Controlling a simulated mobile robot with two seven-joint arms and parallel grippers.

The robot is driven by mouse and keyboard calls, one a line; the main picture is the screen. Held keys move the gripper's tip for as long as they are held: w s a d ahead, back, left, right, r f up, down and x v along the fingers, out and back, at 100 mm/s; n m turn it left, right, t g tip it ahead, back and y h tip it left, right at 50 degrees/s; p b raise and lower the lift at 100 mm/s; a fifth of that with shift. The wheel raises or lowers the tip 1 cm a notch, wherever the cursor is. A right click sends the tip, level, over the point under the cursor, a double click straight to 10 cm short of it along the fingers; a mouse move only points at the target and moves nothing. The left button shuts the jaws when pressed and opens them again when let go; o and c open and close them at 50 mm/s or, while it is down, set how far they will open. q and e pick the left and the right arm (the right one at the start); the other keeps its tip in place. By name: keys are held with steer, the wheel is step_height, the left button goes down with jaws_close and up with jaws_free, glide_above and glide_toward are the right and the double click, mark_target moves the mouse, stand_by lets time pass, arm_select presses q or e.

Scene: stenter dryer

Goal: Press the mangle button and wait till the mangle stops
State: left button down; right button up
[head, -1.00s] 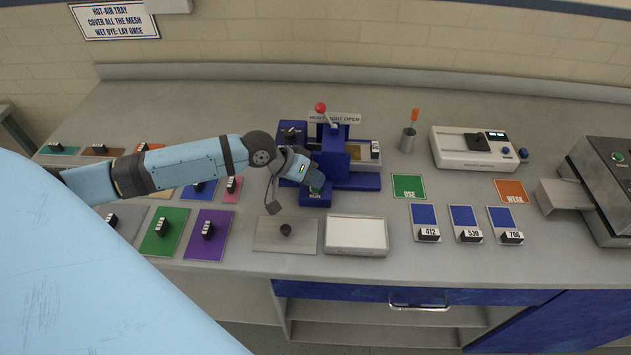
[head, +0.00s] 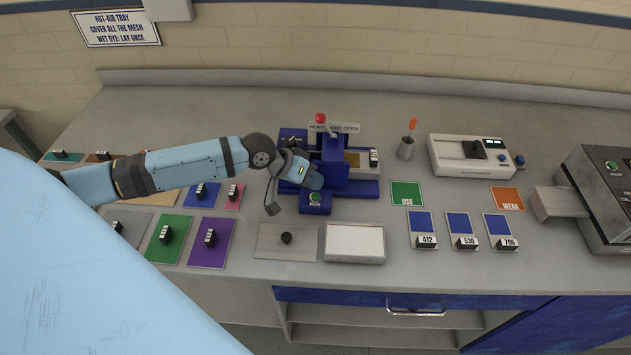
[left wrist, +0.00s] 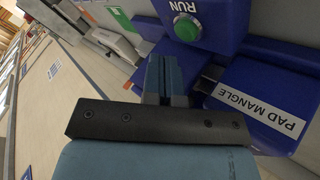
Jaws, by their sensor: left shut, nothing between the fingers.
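In the left wrist view the button (left wrist: 187,27) shows beyond my fingertips, uncovered, beside the PAD MANGLE label (left wrist: 258,98). My left gripper (head: 318,182) is shut and empty, just behind and above the button, apart from it; it also shows in the left wrist view (left wrist: 166,65). My right gripper is not in view.
A grey plate with a black knob (head: 286,239) and a white tray (head: 354,243) lie in front of the mangle. Coloured swatches lie at left. Green USE (head: 406,194) and orange WEAK (head: 507,198) cards, a white instrument (head: 475,155) and a grey machine (head: 600,190) are at right.

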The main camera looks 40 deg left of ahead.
mark_target(314, 193)
arm_select(q)
steer(key=shift+r+p, duration=1.6)
steer(key=shift+r, duration=0.35)
